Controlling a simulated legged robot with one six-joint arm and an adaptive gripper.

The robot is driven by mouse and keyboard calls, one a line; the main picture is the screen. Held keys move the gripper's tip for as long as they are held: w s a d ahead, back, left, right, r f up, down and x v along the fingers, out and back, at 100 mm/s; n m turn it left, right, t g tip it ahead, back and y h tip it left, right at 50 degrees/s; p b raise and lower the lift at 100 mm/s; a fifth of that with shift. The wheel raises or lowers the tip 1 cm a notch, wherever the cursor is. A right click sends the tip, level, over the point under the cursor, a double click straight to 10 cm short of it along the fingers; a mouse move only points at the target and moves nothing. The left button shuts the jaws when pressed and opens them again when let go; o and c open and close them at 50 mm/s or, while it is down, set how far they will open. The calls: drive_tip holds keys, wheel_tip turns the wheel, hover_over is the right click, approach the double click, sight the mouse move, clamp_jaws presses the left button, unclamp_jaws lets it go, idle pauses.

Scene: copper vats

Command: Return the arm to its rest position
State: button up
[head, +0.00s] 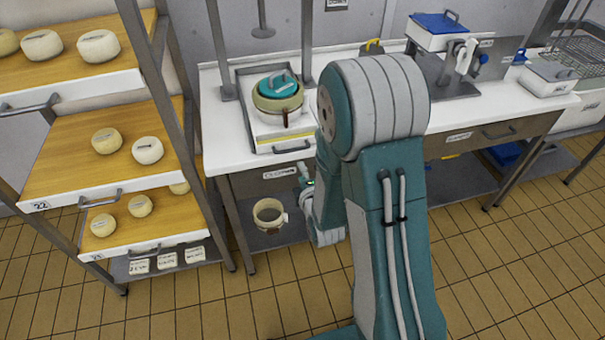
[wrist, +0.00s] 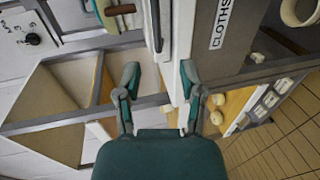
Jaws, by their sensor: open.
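My arm (head: 385,130) is folded upright in the middle of the head view, teal and grey, and it covers part of the worktable behind it. My gripper (wrist: 159,80) is open and empty in the wrist view, its two teal and grey fingers spread apart. In the head view only a small part of the gripper shows, left of my arm and in front of the table's drawer front; the rest is hidden by the arm. The gripper appears close to the table's front edge, and I cannot tell whether it touches.
A cheese rack (head: 60,185) stands left. A cream mould (head: 268,214) sits on the lower shelf. Tiled floor (head: 520,260) is free at right.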

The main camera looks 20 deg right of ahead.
drive_tip(key=shift+r, duration=0.1)
idle(0.4)
drive_tip(key=s+r+m+g, duration=0.5)
drive_tip(key=r+m, duration=0.4)
drive_tip(key=r, duration=0.3)
drive_tip(key=s+r+m+g, duration=0.2)
drive_tip(key=s+r+m, duration=0.2)
drive_tip(key=s, duration=0.6)
drive_tip(key=s+r+m+g, duration=0.2)
drive_tip(key=s+m, duration=0.3)
drive_tip(key=s, duration=0.5)
drive_tip(key=shift+r+g, duration=0.4)
drive_tip(key=shift+r, duration=0.45)
